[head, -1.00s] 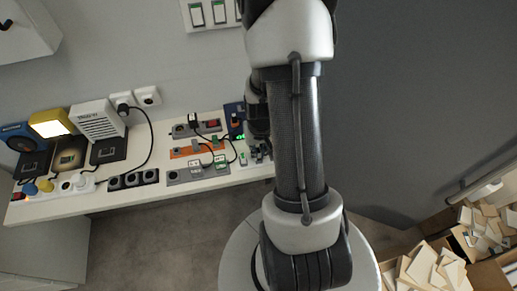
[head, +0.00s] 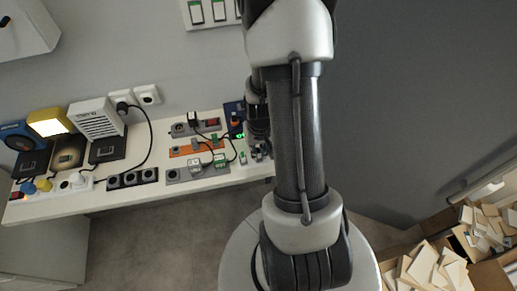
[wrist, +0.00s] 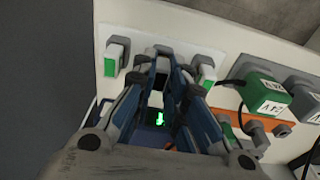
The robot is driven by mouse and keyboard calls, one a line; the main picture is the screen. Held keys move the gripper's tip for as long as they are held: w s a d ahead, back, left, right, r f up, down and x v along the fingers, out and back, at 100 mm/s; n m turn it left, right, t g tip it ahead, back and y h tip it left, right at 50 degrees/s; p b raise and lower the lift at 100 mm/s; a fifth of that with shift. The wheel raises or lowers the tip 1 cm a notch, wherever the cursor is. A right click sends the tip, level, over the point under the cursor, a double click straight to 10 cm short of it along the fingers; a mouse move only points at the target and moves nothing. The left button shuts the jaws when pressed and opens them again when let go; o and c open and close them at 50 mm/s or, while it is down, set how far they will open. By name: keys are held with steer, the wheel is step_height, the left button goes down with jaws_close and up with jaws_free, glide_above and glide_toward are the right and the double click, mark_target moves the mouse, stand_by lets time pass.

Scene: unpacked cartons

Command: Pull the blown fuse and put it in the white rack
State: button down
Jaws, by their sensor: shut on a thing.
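My gripper (wrist: 163,68) points at the bench, its blue-and-black fingers shut on a small pale thing, probably a fuse, mostly hidden between them. In the head view my gripper (head: 258,128) is largely behind my own arm. A pale plate, seemingly the white rack (wrist: 152,35), lies just beyond the fingertips. On it a green-and-white fuse (wrist: 112,58) stands to the left and another green-and-white fuse (wrist: 207,76) to the right. A green light (wrist: 159,118) glows below, between the fingers. The blue unit (head: 233,112) with a lit display stands at the bench's right end.
A green plug (wrist: 265,97) with a black cable and an orange strip (wrist: 237,122) lie right of my gripper. Socket strips, a yellow lamp (head: 50,122) and a white vented box (head: 96,121) fill the bench (head: 140,188). Open cartons stand at lower right.

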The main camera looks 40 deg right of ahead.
steer(key=shift+f+b, duration=0.3)
steer(key=shift+b, duration=0.05)
stand_by(0.6)
steer(key=c, duration=1.5)
jaws_free()
steer(key=shift+c, duration=0.2)
steer(key=shift+r, duration=0.1)
step_height(320, 180, up, 12)
steer(key=s, duration=0.1)
steer(key=shift+a, duration=0.4)
